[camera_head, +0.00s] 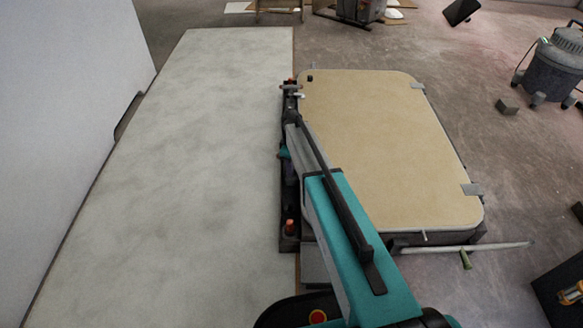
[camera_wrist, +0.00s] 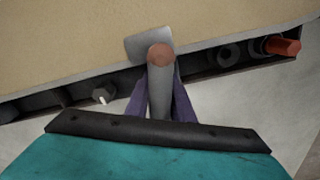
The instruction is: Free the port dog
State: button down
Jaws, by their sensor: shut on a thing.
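The port dog (camera_wrist: 159,98) is a grey lever with a rust-coloured round end, in the middle of the wrist view. A grey plate (camera_wrist: 146,42) at its far side overlaps the edge of the tan hatch lid (camera_wrist: 60,40). My gripper (camera_wrist: 160,88) has its purple fingers on both sides of the lever and is shut on it. The dog itself cannot be made out there.
A dark rail with an orange-red fitting (camera_head: 289,226) runs along the lid's left side. The wrist view shows an orange-red bolt (camera_wrist: 285,46) and a hex bolt (camera_wrist: 103,93). Grey clips (camera_head: 471,189) sit on the lid's right edge. A wide pale panel (camera_head: 180,170) lies clear at left.

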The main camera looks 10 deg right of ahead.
jog(key=shift+r+m+p, duration=0.15)
jog(key=shift+m+p, duration=0.25)
jog(key=shift+p, duration=0.4)
jog(key=shift+m+p, duration=0.5)
jog(key=shift+p, duration=0.25)
jog(key=m+p, duration=0.2)
jog(key=p, duration=0.1)
jog(key=shift+r+m, duration=0.1)
jog(key=shift+m, duration=0.2)
jog(key=m+p, duration=0.5)
jog(key=shift+m+p, duration=0.3)
jog(key=shift+p, duration=0.1)
jog(key=m+p, duration=0.3)
jog(key=m, duration=0.1)
jog(key=c, duration=2.4)
grip_release()
jog(key=shift+f+m+p, duration=0.2)
jog(key=shift+m+p, duration=0.6)
jog(key=shift+m, duration=1.2)
jog(key=shift+c, duration=0.2)
jog(key=shift+o, duration=0.2)
